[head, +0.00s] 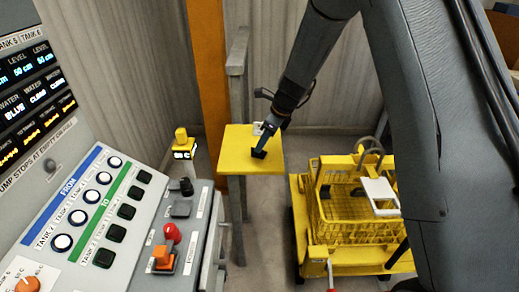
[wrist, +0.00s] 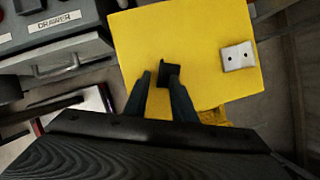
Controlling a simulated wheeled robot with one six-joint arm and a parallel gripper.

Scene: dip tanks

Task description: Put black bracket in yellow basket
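The black bracket (wrist: 164,73) lies on the yellow table top (wrist: 200,40) near its front edge; it is small and dark in the head view (head: 258,153). My gripper (wrist: 159,80) reaches down over the table, its two fingers apart with the bracket at their tips. A strip of yellow shows between the left finger and the bracket; the right fingertip overlaps the bracket, and whether it touches cannot be told. In the head view my gripper (head: 266,140) is just above the bracket. The yellow basket (head: 350,232) is a wire basket on a yellow cart, to the right of the table.
A white plate with two holes (wrist: 237,56) lies on the table right of the bracket. A white piece (head: 380,194) sits at the basket's right side. A control panel (head: 90,205) fills the left. A grey post (head: 236,100) stands behind the table.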

